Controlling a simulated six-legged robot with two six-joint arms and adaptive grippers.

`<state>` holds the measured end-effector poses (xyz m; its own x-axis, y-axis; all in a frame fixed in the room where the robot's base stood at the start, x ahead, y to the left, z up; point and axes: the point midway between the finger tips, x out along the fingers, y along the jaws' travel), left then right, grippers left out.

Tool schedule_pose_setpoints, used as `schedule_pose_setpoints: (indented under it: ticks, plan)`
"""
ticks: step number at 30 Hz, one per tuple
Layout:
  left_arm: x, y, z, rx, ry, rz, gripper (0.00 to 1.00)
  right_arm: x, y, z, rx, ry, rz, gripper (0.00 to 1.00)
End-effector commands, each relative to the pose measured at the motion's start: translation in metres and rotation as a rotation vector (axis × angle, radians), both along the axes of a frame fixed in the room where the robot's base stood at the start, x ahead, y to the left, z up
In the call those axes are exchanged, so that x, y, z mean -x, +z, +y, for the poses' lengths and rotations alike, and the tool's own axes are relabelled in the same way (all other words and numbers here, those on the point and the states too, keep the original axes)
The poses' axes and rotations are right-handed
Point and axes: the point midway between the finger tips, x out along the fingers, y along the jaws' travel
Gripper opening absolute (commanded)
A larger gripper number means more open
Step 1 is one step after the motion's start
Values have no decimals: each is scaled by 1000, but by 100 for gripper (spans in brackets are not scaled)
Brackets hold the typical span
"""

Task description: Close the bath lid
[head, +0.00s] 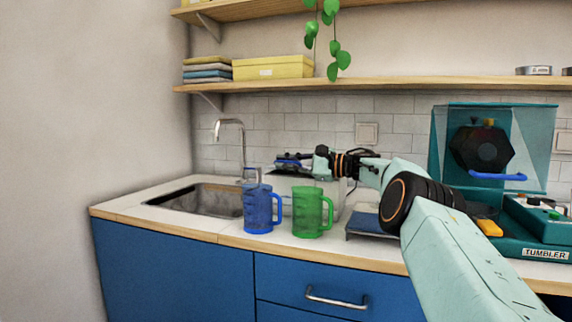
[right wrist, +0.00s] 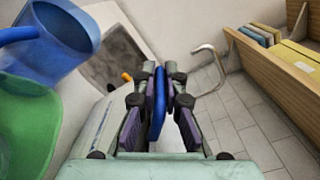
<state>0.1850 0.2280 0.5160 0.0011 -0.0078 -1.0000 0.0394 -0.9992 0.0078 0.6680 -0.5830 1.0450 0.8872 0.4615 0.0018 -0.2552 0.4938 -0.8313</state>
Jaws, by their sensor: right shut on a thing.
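The bath (head: 340,192) is a pale box on the counter, behind the two mugs. A blue handle (head: 287,163) shows at its top, and my right gripper (head: 298,158) is at it. In the right wrist view the blue handle (right wrist: 158,100) stands between the fingers of my right gripper (right wrist: 159,88), which is shut on it. The lid is largely hidden by the gripper and mugs, so I cannot tell how far open it is. My left gripper is not in view.
A blue mug (head: 257,208) and a green mug (head: 307,212) stand in front of the bath. A sink (head: 200,201) with a tap (head: 241,140) is at left. The tumbler machine (head: 545,254) is at right. A shelf (head: 400,83) runs above.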

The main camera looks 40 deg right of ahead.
Motion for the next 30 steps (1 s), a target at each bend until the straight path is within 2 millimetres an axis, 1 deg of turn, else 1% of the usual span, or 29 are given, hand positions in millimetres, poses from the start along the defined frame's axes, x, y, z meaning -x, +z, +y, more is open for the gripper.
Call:
schedule_pose_setpoints:
  ticks: [3,4,12,23,26,30]
  plan:
    - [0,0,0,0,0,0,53,0,0,-1,0,-5,0,0]
    - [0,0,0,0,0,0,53,0,0,-1,0,-5,0,11]
    - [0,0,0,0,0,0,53,1,0,1,-1,-2,-1,33]
    - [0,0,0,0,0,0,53,3,0,-1,-2,-2,0,33]
    - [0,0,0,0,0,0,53,10,2,-6,-5,-5,-2,33]
    - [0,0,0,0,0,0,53,24,2,-12,-6,-3,-4,33]
